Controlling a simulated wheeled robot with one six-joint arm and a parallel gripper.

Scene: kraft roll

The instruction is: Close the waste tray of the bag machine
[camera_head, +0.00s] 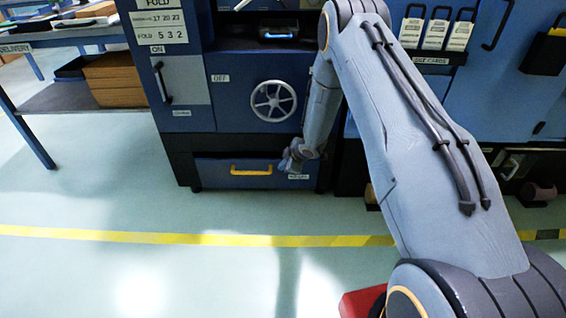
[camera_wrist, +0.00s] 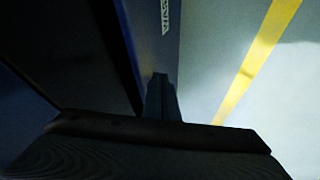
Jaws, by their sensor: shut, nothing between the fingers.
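The waste tray (camera_head: 222,181) is the blue drawer low on the bag machine (camera_head: 225,110), with a yellow bar handle (camera_head: 251,170) and a small white label at its lower right. A dark band shows above its front; how far out it stands is hard to tell. My gripper (camera_head: 290,164) is at the right end of the tray front, past the handle. In the wrist view, my gripper (camera_wrist: 161,80) is shut and empty, close to the tray's blue front (camera_wrist: 187,65) and label (camera_wrist: 165,17). Whether it touches the tray is unclear.
A handwheel (camera_head: 273,101) and a small door with a dark handle (camera_head: 162,82) are above the tray. A table with boxes (camera_head: 112,72) stands at the left. The floor before the machine is clear, crossed by a yellow line (camera_head: 200,237).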

